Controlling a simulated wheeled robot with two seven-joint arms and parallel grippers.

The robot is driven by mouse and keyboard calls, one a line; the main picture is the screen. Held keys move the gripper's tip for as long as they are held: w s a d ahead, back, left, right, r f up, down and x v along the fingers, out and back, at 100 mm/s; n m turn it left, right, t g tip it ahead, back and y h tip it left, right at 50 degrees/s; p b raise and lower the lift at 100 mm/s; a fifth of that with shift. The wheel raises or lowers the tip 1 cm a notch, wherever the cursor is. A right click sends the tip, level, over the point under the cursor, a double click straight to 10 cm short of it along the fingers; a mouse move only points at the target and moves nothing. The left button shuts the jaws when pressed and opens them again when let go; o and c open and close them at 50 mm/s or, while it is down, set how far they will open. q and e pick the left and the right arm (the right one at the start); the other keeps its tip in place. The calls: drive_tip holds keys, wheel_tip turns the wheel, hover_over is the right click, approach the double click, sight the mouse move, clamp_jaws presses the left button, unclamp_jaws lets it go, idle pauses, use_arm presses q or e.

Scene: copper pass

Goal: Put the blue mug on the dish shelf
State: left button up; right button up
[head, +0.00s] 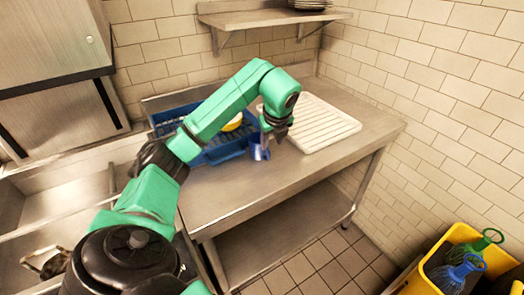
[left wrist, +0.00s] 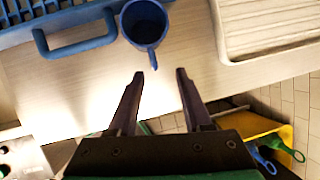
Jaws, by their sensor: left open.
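The blue mug (head: 259,152) stands upright on the steel counter (head: 235,190), just in front of the blue dish rack (head: 218,155). In the left wrist view the mug (left wrist: 143,24) is seen from above, with its handle pointing towards my fingers. My left gripper (head: 275,139) points down beside the mug, partly in front of it. In the left wrist view the gripper (left wrist: 160,75) is open and empty, with its fingertips apart from the mug. The dish shelf (head: 262,19) is on the back wall above the counter. My right gripper is not in view.
Dark stacked plates (head: 310,4) sit on the shelf's right end; its left part is clear. A yellow item (head: 233,123) is in the rack. A white ribbed drainboard (head: 322,127) lies right of the mug. A yellow bin (head: 437,262) with green and blue items stands lower right.

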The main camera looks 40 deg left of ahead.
sight(267, 150)
use_arm(q)
drive_tip(key=x, duration=0.2)
drive_tip(key=p+x, duration=0.1)
drive_tip(key=x, duration=0.1)
drive_tip(key=s+p+x, duration=0.1)
drive_tip(key=x, duration=0.1)
drive_tip(key=shift+a, duration=0.35)
drive_tip(key=shift+w+a+f, duration=0.1)
drive_tip(key=shift+w+f, duration=0.1)
drive_tip(key=shift+f, duration=0.1)
drive_tip(key=shift+s+r, duration=0.1)
clamp_jaws()
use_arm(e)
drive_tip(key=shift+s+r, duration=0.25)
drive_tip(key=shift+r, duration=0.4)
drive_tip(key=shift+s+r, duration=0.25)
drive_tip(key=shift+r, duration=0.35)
